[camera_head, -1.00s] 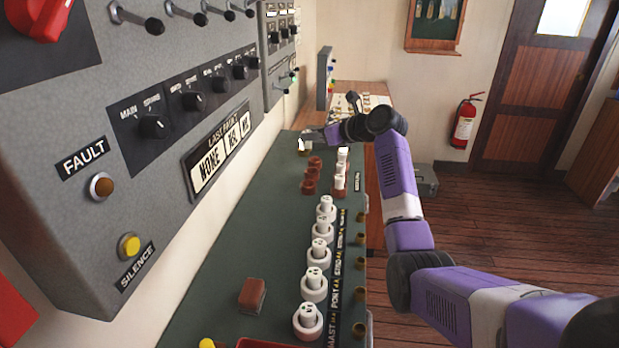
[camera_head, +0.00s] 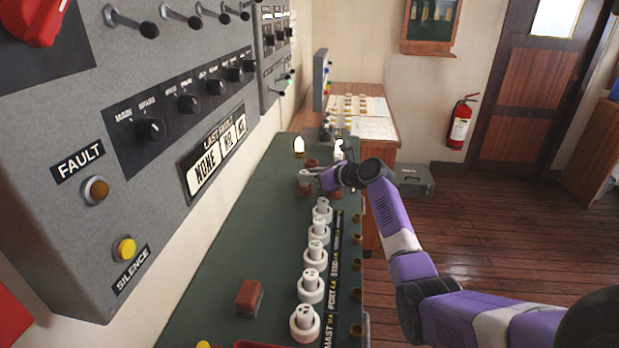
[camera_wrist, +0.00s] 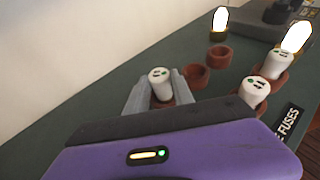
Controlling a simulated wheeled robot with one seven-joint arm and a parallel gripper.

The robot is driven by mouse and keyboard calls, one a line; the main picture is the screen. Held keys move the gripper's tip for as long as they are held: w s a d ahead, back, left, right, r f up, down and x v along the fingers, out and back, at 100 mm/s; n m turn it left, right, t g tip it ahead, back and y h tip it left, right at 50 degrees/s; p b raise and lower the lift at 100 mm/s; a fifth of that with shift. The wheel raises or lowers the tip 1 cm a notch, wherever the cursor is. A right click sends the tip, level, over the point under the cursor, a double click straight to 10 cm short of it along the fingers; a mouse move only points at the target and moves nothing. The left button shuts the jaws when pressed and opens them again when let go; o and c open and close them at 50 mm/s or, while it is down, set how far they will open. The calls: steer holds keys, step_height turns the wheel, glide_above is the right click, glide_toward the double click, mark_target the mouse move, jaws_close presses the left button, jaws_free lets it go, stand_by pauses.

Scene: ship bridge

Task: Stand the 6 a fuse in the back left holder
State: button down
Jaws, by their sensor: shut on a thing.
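My gripper (camera_wrist: 160,92) is shut on a white fuse (camera_wrist: 159,80) with dark print and a green mark on its top. The print is too small to read. The fuse looks about upright, over or in the nearest red-brown holder of the left row, partly hidden behind it; I cannot tell whether it is seated. Two empty holders, a middle one (camera_wrist: 195,78) and a far one (camera_wrist: 218,58), stand farther along that row. In the head view my gripper (camera_head: 306,178) is low over the holders and hides the fuse.
Two white fuses, one near (camera_wrist: 254,91) and one farther (camera_wrist: 279,64), stand in holders to the right. Glowing lamps (camera_wrist: 220,20) stand behind. Several white plugs (camera_head: 312,284) line the near right edge. A brown block (camera_head: 249,297) lies on the green top. The grey panel (camera_head: 80,200) rises left.

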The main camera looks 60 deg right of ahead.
steer(key=c, duration=1.1)
jaws_free()
steer(key=shift+f, duration=0.6)
steer(key=shift+r, duration=0.15)
steer(key=shift+s+r, duration=0.1)
steer(key=shift+s+r, duration=0.1)
steer(key=shift+s, duration=0.1)
steer(key=v, duration=1.1)
steer(key=shift+r, duration=0.15)
steer(key=shift+s+a, duration=0.15)
